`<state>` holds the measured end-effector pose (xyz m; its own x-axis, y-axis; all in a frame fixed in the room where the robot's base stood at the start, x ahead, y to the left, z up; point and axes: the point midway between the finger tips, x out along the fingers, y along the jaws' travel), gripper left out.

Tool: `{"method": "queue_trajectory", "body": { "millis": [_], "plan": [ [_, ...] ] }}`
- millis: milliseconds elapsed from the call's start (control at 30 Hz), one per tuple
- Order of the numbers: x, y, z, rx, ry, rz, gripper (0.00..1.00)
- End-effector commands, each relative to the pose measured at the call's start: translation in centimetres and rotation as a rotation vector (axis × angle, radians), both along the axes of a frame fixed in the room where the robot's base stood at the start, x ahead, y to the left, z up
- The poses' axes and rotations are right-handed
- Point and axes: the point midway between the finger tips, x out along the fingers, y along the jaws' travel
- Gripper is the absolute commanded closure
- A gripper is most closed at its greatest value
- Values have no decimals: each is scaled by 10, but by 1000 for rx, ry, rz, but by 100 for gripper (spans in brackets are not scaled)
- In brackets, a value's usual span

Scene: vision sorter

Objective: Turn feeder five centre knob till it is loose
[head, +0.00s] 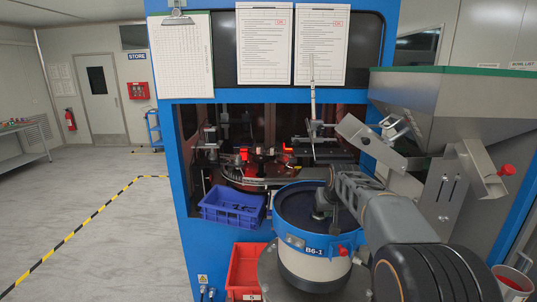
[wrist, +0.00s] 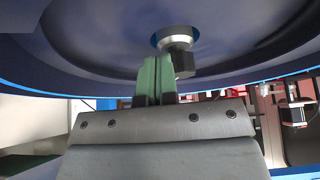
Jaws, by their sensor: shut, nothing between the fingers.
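The feeder bowl (head: 292,208) is dark blue inside with a blue rim; its label appears to read B6-1. In the wrist view the bowl's dark inner surface (wrist: 100,50) fills the upper part. The centre knob (wrist: 179,66) is dark and blocky, on a round silver base. My gripper (wrist: 157,62) has two green fingers, shut together and empty. Their tips are just left of the knob in the wrist view; I cannot tell whether they touch it. In the head view my arm reaches over the bowl, and the knob is hard to tell from my wrist.
A blue crate (head: 232,214) with dark parts is left of the bowl. A red bin (head: 246,270) stands in front of it. A grey hopper (head: 430,105) and chute overhang at the right. The blue machine frame (head: 180,200) stands behind. Open floor lies left.

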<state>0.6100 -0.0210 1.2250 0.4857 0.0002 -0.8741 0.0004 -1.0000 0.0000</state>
Motion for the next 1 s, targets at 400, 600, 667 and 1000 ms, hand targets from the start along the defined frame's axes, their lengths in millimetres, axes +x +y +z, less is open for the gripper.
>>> {"method": "queue_trajectory", "body": {
  "millis": [400,600,667,1000],
  "plan": [
    [-5,-1,10,0,8,1,100],
    [-5,-1,35,0,8,0,100],
    [-5,-1,43,0,8,0,100],
    [-5,-2,59,0,7,-1,100]
  ]
}}
